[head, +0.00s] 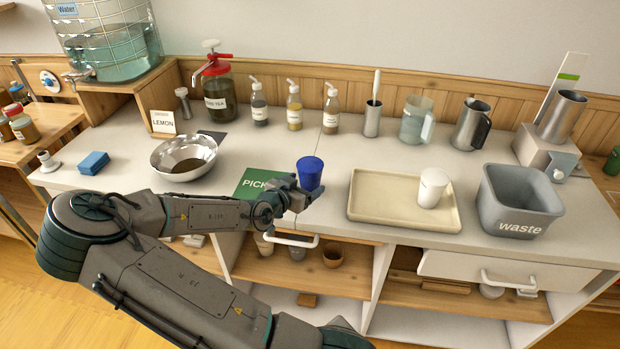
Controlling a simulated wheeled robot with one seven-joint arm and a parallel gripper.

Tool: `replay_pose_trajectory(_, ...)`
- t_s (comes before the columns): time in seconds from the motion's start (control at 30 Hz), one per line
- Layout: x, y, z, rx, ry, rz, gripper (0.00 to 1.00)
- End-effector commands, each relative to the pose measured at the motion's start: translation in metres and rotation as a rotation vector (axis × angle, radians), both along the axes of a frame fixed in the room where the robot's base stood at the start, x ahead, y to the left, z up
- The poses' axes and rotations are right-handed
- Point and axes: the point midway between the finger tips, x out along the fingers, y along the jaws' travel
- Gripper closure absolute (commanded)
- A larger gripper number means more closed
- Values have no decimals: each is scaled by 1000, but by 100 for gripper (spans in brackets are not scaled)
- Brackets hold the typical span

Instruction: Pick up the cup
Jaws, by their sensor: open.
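A blue cup (310,170) stands upright at the right edge of the green mat marked "PICK" (256,182), near the counter's front. My gripper (304,193) is open at the cup's lower part, reaching in from the left. The gripper hides the cup's base and part of the mat. I cannot tell whether the fingers are around the cup or only in front of it, or whether they touch it. A white cup (433,187) stands upright on the right part of the beige tray (382,207).
A metal bowl (184,155) stands left of the mat. A grey waste bin (518,199) is right of the tray. The counter between mat and bottles is mostly clear.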

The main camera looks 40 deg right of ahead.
Motion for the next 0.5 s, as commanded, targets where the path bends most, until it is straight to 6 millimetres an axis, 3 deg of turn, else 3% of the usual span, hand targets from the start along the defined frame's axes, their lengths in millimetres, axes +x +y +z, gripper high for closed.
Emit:
replay_pose_trajectory(0.2,5,-17,-5,0,0,-1,22)
replay_pose_trajectory(0.5,6,-19,-6,0,-1,0,24)
